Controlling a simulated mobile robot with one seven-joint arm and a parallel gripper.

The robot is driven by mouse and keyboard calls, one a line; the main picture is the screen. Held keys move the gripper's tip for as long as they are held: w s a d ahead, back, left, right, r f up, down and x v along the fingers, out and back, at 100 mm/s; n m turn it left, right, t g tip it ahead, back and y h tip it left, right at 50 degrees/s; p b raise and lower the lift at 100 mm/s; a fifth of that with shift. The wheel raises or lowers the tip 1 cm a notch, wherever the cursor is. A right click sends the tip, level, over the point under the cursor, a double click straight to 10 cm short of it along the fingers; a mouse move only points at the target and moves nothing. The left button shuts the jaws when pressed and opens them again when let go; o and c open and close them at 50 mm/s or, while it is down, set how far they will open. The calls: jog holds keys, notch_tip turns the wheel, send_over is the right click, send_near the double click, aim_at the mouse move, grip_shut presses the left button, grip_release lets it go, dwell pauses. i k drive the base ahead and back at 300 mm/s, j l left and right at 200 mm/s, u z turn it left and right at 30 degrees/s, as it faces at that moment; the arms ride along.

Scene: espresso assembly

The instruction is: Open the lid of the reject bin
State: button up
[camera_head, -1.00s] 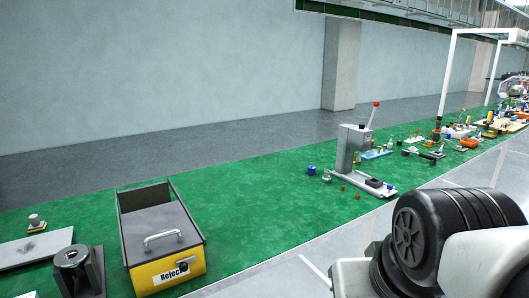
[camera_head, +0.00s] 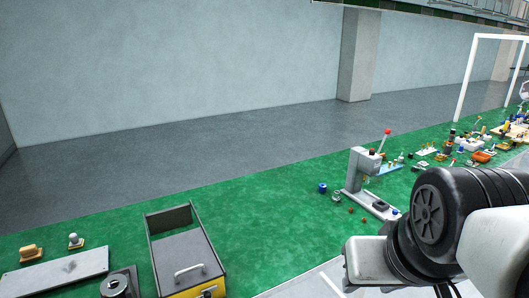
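The reject bin (camera_head: 214,292) stands at the bottom of the head view, left of centre, cut off by the lower edge. It is a yellow box with a dark frame. Its grey lid (camera_head: 183,256) has a pale bar handle (camera_head: 190,272) near the front edge. The lid lies flat inside the raised dark side walls, and nothing touches the handle. My arm shows at the lower right, apart from the bin. My gripper's fingers are not in view.
A grey plate (camera_head: 55,272) and a dark round-topped fixture (camera_head: 118,284) stand left of the bin. A press with a red-knobbed lever (camera_head: 361,172) stands to the right, with small parts around it. The green surface (camera_head: 265,215) between bin and press is clear.

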aim_at(183, 260)
jog(key=i+j+u, duration=0.1)
jog(key=j, duration=0.25)
jog(key=i+j+u, duration=0.15)
jog(key=j, duration=0.25)
jog(key=i+j+u, duration=0.1)
jog(key=j, duration=0.2)
jog(key=i+j+u, duration=0.1)
jog(key=j, duration=0.25)
jog(key=i, duration=0.1)
